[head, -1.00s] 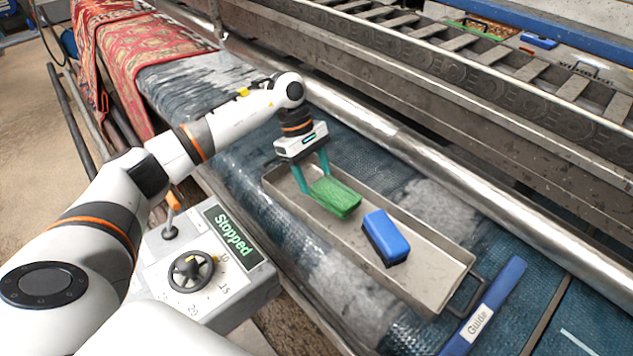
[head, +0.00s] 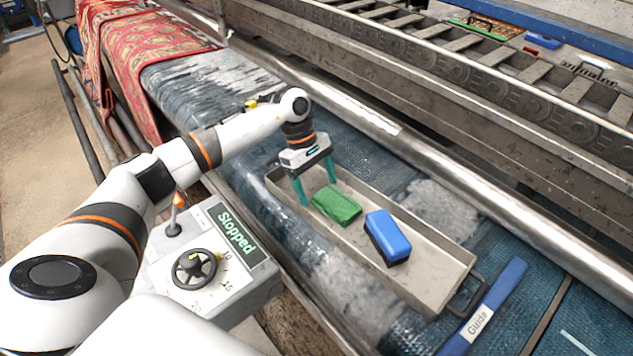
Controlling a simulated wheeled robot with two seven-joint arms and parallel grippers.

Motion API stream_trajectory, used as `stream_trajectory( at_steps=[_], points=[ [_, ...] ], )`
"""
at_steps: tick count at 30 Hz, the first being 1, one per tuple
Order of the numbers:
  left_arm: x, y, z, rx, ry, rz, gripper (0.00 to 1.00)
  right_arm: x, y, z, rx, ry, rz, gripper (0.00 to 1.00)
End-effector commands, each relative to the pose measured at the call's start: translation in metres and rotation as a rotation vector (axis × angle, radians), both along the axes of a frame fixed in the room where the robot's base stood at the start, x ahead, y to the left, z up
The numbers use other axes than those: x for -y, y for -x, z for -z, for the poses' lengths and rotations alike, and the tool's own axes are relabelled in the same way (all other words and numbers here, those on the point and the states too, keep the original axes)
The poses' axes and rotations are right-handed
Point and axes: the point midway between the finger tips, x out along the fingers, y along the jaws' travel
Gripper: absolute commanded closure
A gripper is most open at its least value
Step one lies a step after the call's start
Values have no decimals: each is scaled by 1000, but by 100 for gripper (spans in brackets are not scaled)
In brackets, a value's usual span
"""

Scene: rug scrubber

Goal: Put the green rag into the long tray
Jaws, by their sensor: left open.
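The long tray (head: 436,283) is a shallow metal tray lying on the blue wet belt, with a dark handle at its near right end. The green rag (head: 337,205) is folded and lies inside the tray, in its left part. My left gripper (head: 318,192) is just behind and above the rag, its two teal fingers spread apart with nothing between them that I can make out. My right gripper does not show.
A blue sponge block (head: 388,237) with a dark underside sits in the tray right of the rag. A control box (head: 215,265) reading "Stopped" stands in front. A blue guide bar (head: 486,312) lies right of the tray. A metal roller (head: 400,143) runs behind.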

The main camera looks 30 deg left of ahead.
Motion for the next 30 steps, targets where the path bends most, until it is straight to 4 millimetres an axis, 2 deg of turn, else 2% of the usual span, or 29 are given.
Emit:
stream_trajectory(
  at_steps=[5, 12, 18, 24, 30],
  points=[
    [-7, -3, -17, 4, 0, -1, 20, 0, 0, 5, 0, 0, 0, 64],
    [-27, -8, -66, 6, 0, -2, 20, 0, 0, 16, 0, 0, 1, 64],
    [-39, -11, -98, 2, 0, -1, 20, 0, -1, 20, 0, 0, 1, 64],
    [-44, -11, -111, 0, 0, 0, 20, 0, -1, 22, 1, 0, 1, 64],
    [-45, -11, -112, 0, 0, 0, 20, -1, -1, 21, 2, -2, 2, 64]
  ],
)
